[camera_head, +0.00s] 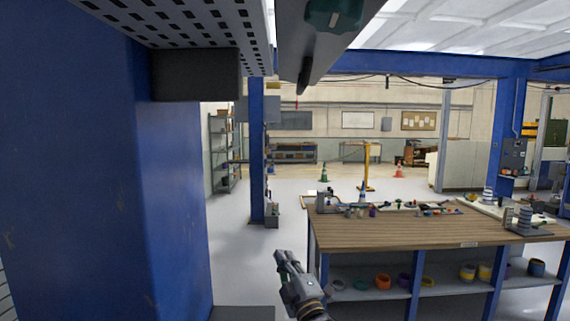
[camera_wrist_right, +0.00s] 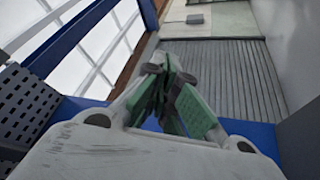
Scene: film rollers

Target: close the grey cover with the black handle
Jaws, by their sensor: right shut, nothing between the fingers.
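A grey panel (camera_head: 322,32) hangs at the top middle of the head view, seen at a steep angle; it looks like the grey cover, raised. A black bar (camera_head: 305,76) at its lower end looks like the handle. My right gripper (camera_head: 283,260) is low in the head view, well below the panel and apart from it, pointing up. Its green-padded fingers (camera_wrist_right: 172,95) are together and empty in the right wrist view. I cannot make out the handle in the wrist view. My left gripper is out of view.
A blue machine column (camera_head: 165,190) fills the left, with a perforated grey plate (camera_head: 190,22) and a dark box (camera_head: 195,74) above. A wooden-topped workbench (camera_head: 400,232) with several small items stands at the right. Open floor (camera_head: 240,265) lies between.

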